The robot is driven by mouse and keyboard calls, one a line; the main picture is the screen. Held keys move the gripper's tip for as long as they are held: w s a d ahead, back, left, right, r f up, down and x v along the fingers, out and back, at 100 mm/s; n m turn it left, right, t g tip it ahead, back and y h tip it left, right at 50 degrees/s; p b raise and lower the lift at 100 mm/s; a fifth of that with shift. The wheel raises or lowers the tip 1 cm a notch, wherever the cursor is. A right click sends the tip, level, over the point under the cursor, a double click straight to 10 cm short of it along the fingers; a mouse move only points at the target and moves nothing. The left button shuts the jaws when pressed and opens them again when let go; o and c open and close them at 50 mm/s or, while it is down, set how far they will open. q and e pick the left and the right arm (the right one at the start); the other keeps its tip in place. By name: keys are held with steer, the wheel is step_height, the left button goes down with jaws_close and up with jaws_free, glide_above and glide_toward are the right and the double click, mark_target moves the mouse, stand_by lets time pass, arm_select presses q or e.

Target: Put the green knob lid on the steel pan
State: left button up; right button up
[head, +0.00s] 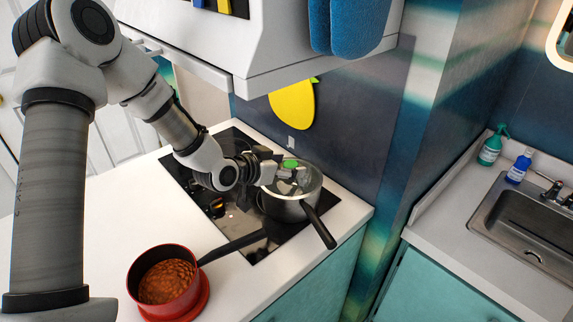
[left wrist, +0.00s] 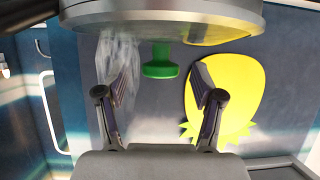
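The steel pan (head: 285,209) stands on the black hob, its dark handle pointing toward the front right. A green knob (head: 290,163) shows above the pan's opening, and in the left wrist view the green knob (left wrist: 161,62) is next to a steel rim. The lid's disc is hard to make out; it appears to be at the pan's mouth, but I cannot tell how it is seated. My left gripper (head: 285,172) is over the pan. In the wrist view its two fingers (left wrist: 160,88) are spread, with the knob between and beyond their tips, apart from both. My right gripper is out of view.
A red pot (head: 134,284) of orange-brown food stands at the counter's front, its dark handle reaching toward the hob. A white hood (head: 300,62) with blue mitts (head: 348,25) hangs above. A sink (head: 520,228) and bottles are at the right.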

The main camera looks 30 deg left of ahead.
arm_select(q)
steer(key=v, duration=0.7)
steer(key=shift+s, duration=0.25)
